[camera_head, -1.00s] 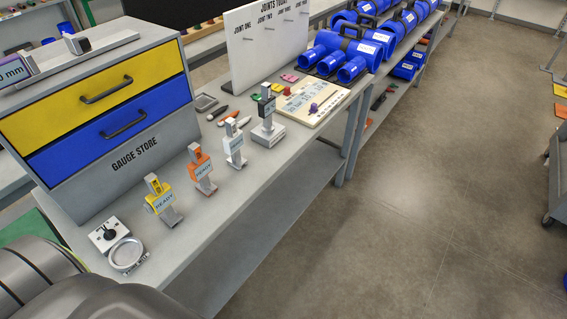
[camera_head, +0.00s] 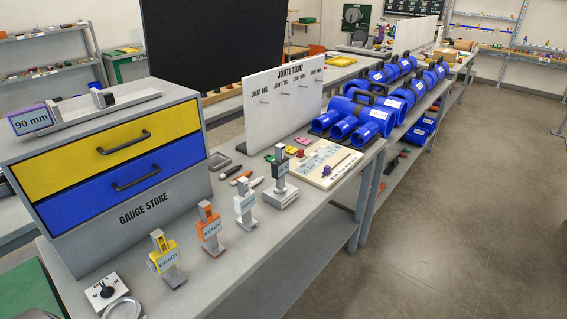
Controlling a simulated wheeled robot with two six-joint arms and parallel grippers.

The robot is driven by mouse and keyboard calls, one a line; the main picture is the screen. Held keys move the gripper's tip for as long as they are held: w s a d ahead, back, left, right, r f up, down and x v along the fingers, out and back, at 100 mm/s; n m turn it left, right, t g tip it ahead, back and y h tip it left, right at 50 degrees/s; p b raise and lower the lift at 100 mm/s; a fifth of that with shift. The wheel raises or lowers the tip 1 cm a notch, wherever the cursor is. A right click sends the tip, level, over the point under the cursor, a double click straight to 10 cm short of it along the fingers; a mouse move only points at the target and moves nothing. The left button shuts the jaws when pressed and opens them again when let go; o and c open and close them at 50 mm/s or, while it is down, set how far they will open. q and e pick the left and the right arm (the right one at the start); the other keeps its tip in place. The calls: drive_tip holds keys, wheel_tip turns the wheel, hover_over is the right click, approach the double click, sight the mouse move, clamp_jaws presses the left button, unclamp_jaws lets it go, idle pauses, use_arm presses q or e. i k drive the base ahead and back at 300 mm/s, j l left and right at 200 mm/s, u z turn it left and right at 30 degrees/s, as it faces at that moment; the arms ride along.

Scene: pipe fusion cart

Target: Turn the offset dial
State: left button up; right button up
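A small white plate with a black knob (camera_head: 103,291) lies at the near left end of the grey bench. A green board with a round dark dial (camera_head: 353,17) stands far off at the back. I cannot tell from any label which of these is the offset dial. A silver ring (camera_head: 123,308) lies beside the knob plate, cut off by the bottom edge. Neither of my grippers is in view.
Several gauges on stands, such as the yellow one (camera_head: 165,258), line the bench's front. A grey gauge store (camera_head: 188,165) with yellow and blue drawers stands behind. A white joints board (camera_head: 262,112) and blue pipe fittings (camera_head: 345,130) stand farther along. Floor (camera_head: 450,220) at right is clear.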

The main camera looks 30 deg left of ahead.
sight(106, 292)
drive_tip(key=l+u, duration=0.2)
drive_tip(key=u, duration=0.15)
drive_tip(key=l+u, duration=0.2)
drive_tip(key=u, duration=0.2)
drive_tip(key=k+l+u, duration=0.15)
drive_tip(key=u, duration=1.45)
